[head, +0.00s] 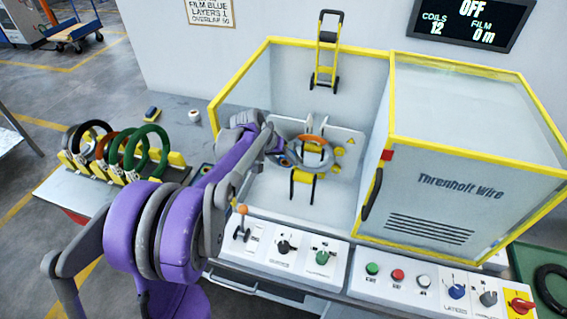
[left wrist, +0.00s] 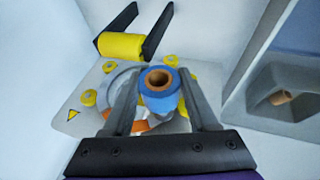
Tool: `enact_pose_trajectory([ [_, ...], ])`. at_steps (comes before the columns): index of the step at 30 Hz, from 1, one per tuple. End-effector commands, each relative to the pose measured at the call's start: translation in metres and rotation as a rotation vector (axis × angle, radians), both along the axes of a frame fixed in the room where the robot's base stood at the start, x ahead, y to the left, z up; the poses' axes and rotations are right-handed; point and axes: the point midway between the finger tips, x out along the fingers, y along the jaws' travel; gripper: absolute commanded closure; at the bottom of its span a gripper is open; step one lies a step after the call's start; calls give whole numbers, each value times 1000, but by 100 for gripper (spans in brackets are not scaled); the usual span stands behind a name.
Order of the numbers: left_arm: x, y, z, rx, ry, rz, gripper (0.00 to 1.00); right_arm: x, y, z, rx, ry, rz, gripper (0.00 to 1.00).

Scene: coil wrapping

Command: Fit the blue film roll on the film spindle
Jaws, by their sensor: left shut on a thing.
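The blue film roll (left wrist: 160,98) with its brown cardboard core shows in the left wrist view between the two fingers of my left gripper (left wrist: 160,84). The gripper is shut on it, and the core's open end faces the camera. In the head view my left gripper (head: 285,155) is inside the yellow-framed enclosure, in front of the grey wrapping ring (head: 326,160). The roll is not clear there, hidden by my wrist. I cannot make out the film spindle in either view. My right gripper is not in view.
The ring has an orange part (head: 312,138) and yellow rollers (left wrist: 109,67) around it. A black bracket with a yellow roller (left wrist: 121,46) stands near. The enclosure's yellow-framed cover (head: 460,92) is on the right. Coloured coils (head: 147,150) stand on a rack at left.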

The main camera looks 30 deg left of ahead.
Motion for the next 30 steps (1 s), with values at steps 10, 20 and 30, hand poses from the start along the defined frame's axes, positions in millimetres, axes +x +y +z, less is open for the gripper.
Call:
enact_pose_trajectory([
  [10, 14, 3, 0, 0, 0, 0, 100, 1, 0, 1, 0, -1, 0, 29],
  [20, 27, 6, 1, 0, 0, 0, 100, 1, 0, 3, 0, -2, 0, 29],
  [30, 34, 8, 0, 0, 0, 0, 100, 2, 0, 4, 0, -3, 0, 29],
])
